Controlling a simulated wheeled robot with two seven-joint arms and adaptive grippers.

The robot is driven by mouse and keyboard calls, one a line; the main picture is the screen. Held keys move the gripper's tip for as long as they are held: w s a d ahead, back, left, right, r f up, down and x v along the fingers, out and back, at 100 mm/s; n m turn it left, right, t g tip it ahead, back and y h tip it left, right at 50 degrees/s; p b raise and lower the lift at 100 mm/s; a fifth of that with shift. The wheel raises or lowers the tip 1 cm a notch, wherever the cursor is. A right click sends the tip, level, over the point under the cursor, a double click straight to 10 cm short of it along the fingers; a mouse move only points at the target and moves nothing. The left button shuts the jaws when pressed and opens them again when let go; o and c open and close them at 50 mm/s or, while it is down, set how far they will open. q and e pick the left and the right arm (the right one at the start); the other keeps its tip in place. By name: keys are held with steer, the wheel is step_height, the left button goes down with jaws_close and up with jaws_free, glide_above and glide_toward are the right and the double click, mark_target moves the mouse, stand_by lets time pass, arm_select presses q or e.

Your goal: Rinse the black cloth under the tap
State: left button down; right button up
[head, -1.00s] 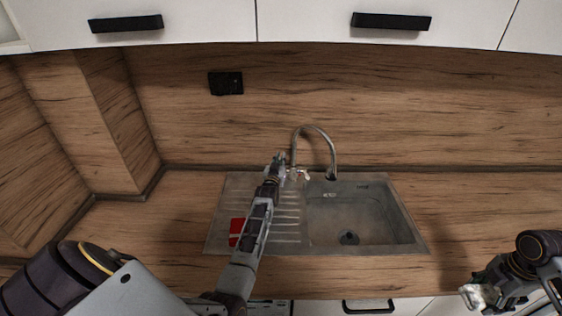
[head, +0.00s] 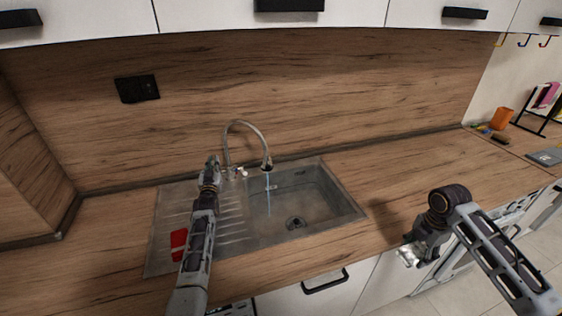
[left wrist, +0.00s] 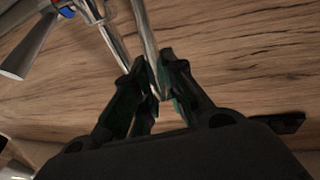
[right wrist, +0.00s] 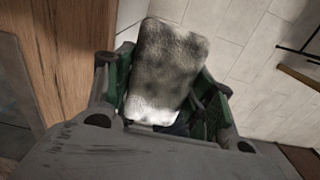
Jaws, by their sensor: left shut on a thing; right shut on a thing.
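The tap (head: 247,124) stands behind the sink (head: 335,201), and a thin stream of water (head: 268,195) falls from its spout into the bowl. My left gripper (head: 211,163) is at the tap's base; in the left wrist view its fingers (left wrist: 154,82) are closed around a slim metal bar (left wrist: 145,30) of the tap. My right gripper (head: 412,252) is in front of the counter, right of the sink. It is shut on a mottled dark-grey, whitish pad-like piece (right wrist: 165,65); I cannot tell whether this is the black cloth. No other black cloth shows clearly.
A red item (head: 179,240) lies on the drainboard, partly behind my left arm. At the far right are an orange container (head: 501,118), a rack with a pink cloth (head: 546,95) and small items. The counter right of the sink is clear. Cupboards hang above.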

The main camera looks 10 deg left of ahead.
arm_select(q)
steer(key=shift+s+d+f+t+b, duration=0.1)
steer(key=shift+s+f+t+b, duration=0.15)
steer(key=shift+b, duration=0.6)
arm_select(e)
steer(key=shift+s+d+f, duration=0.1)
steer(key=shift+s+f, duration=0.1)
steer(key=shift+f, duration=0.8)
arm_select(q)
steer(key=shift+s+d+f+t+y+b, duration=0.3)
steer(key=shift+t+b, duration=0.35)
steer(key=shift+b, duration=0.65)
arm_select(e)
steer(key=shift+f, duration=1.35)
arm_select(q)
steer(key=c, duration=1.5)
jaws_free()
steer(key=shift+o, duration=0.2)
steer(key=shift+s, duration=0.15)
steer(key=s+d, duration=0.5)
steer(key=s, duration=0.8)
steer(key=shift+s+f, duration=0.35)
steer(key=shift+s, duration=0.05)
